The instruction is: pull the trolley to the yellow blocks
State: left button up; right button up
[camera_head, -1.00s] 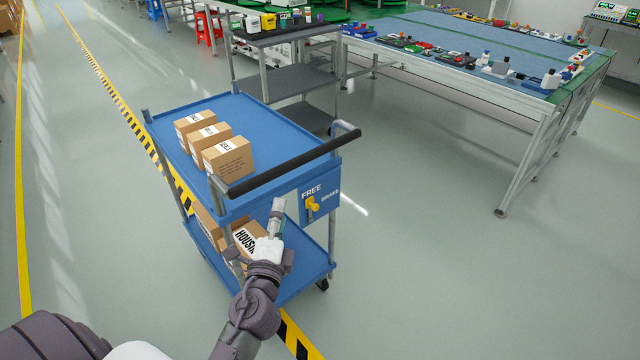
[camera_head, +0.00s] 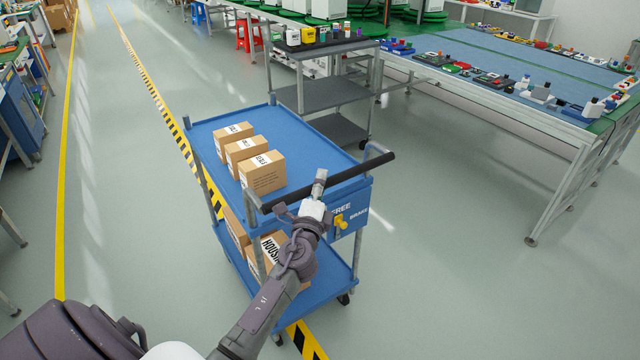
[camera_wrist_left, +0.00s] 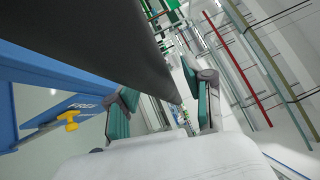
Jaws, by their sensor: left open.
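The blue trolley (camera_head: 308,117) stands in the middle of the head view, on the striped floor line. Its black handle (camera_head: 352,172) faces me. Cardboard boxes stand on its top deck (camera_head: 262,172) and lower deck. A yellow knob (camera_head: 340,222) sits on its end panel between FREE and BRAKE; it also shows in the left wrist view (camera_wrist_left: 68,119). My left gripper (camera_head: 318,184) is open at the handle's middle. In the left wrist view the handle (camera_wrist_left: 105,40) runs toward the space between the open fingers (camera_wrist_left: 163,105); contact is unclear. My right gripper is out of view. I cannot identify the yellow blocks.
A grey cart (camera_head: 322,95) with small items stands just beyond the trolley. A long blue-topped workbench (camera_head: 500,97) stands to the right. A blue workstation (camera_head: 20,115) stands at far left. The floor right of the trolley (camera_head: 450,270) is clear.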

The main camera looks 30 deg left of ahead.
pick_arm(q)
grip_shut()
dwell(0.3)
jog(key=shift+f, duration=0.1)
